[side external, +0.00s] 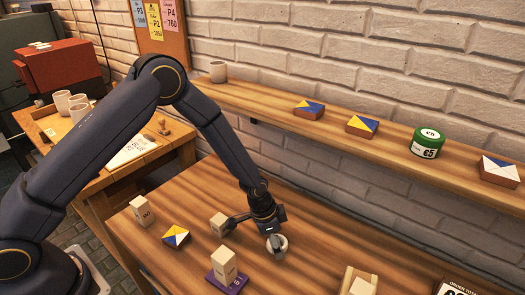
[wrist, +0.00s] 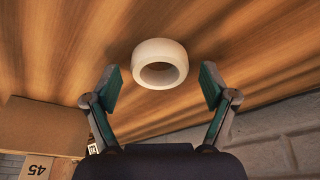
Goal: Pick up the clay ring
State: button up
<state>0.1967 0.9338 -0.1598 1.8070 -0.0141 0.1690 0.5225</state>
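The clay ring (wrist: 160,64) is a thick, pale, cream-coloured ring on the wooden table (wrist: 60,60). In the wrist view it lies just ahead of my gripper (wrist: 162,88), roughly centred between the fingertips, with clear gaps on both sides. My gripper is open and empty, with a dark green pad on each finger. In the side view the ring (side external: 278,244) sits right at the end of my arm, partly hidden by my gripper (side external: 258,225). I cannot tell there how high the fingers are above the table.
A pale wooden block (side external: 219,224) stands close left of my gripper. Nearby are another block on a purple base (side external: 238,284), a blue-yellow-white tile (side external: 176,236) and a block (side external: 142,210). A wall shelf (side external: 270,96) runs behind.

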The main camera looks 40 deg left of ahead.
jog(key=c, duration=1)
